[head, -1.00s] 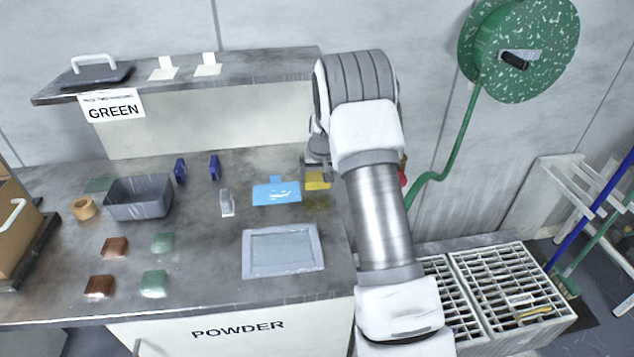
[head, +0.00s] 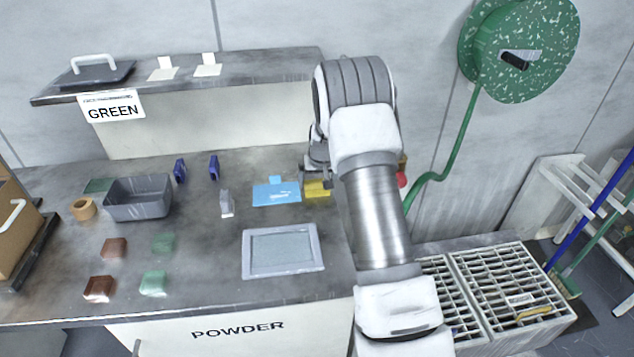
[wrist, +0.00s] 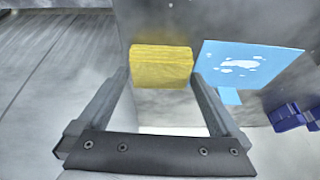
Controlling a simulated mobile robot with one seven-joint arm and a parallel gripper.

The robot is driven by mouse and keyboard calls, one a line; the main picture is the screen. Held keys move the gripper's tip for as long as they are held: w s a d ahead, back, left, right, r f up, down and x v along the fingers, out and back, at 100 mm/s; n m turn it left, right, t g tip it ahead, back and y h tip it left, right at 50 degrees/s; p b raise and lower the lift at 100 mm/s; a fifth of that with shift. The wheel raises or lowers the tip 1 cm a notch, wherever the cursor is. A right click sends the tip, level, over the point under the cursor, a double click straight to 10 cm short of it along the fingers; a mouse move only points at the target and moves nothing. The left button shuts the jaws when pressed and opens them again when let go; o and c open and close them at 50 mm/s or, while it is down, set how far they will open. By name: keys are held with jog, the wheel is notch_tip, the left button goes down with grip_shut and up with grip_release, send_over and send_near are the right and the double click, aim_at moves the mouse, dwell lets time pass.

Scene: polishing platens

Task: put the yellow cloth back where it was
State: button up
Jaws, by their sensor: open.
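The yellow cloth (head: 317,189) lies on the bench top just right of the blue sheet (head: 276,193), partly covered by my arm in the head view. In the wrist view the yellow cloth (wrist: 161,66) is a folded block between the tips of my gripper (wrist: 160,78). The fingers are open, one on each side, with a narrow gap visible at each. In the head view my wrist and forearm hide most of the gripper.
The blue sheet with white patches (wrist: 245,63) is close to the right finger. A grey framed tray (head: 283,272), a grey bin (head: 138,207), blue clips (head: 214,167) and a small grey-white item (head: 227,204) stand left. A raised shelf (head: 190,75) runs behind.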

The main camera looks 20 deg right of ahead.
jog(key=s+a+r+n, duration=0.1)
jog(key=s+a+r, duration=0.4)
jog(key=s+r, duration=0.65)
jog(key=s+a+r, duration=0.4)
jog(key=s+r, duration=0.5)
jog(key=r, duration=0.6)
jog(key=s+a, duration=0.2)
jog(key=s, duration=0.8)
jog(key=s+a+n+t, duration=0.1)
jog(key=s+a, duration=0.1)
jog(key=s, duration=0.8)
jog(key=shift+r+n+y, duration=0.3)
jog(key=shift+r, duration=0.1)
